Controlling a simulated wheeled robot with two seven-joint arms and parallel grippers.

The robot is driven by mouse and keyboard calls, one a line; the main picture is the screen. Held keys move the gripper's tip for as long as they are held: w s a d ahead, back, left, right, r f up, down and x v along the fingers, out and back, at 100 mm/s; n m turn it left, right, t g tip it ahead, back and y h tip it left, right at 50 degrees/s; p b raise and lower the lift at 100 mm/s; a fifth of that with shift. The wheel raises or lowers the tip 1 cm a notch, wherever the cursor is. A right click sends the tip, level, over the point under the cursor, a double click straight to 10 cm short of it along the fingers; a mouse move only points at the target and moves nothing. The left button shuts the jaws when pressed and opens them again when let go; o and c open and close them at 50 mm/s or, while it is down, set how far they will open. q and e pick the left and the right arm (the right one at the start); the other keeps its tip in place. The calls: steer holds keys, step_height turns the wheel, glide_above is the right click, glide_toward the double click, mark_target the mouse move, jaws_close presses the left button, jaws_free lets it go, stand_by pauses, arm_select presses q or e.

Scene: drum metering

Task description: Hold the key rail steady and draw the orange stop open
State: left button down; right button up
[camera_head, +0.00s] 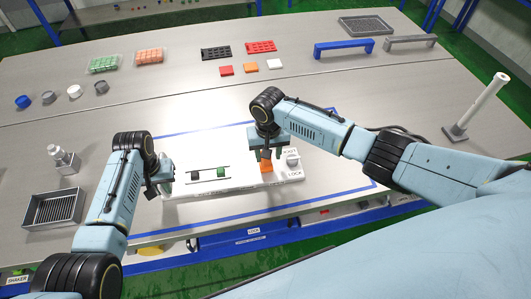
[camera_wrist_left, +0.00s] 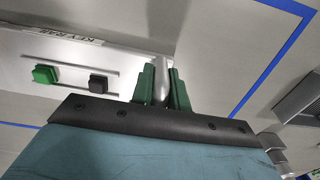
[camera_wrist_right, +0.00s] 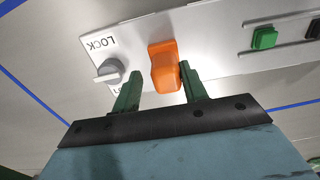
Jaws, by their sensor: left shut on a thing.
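The key rail (camera_head: 215,188) is a long white bar lying on the table, with a green and a black key in a slot. It also shows in the left wrist view (camera_wrist_left: 45,62). My left gripper (camera_wrist_left: 163,78) is shut on a silver handle (camera_wrist_left: 163,88) at the rail's end. The orange stop (camera_wrist_right: 163,62) stands near the rail's other end, beside a grey knob (camera_wrist_right: 109,71) marked LOCK. My right gripper (camera_wrist_right: 158,86) is open at the stop. One finger is close to its right side, with a gap at the left. Contact there is unclear.
Blue tape (camera_head: 290,206) frames the work area. A slotted metal tray (camera_head: 52,209) and a metal bottle (camera_head: 63,159) stand at left. Red, orange and white blocks (camera_head: 250,67) lie behind. A white post (camera_head: 478,105) stands at right.

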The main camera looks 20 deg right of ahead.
steer(key=shift+o, duration=0.5)
steer(key=shift+a, duration=0.1)
steer(key=shift+r, duration=0.1)
steer(key=shift+r, duration=0.25)
step_height(320, 180, up, 11)
steer(key=shift+r, duration=0.2)
arm_select(q)
steer(key=shift+d, duration=0.1)
steer(key=c, duration=1.3)
jaws_free()
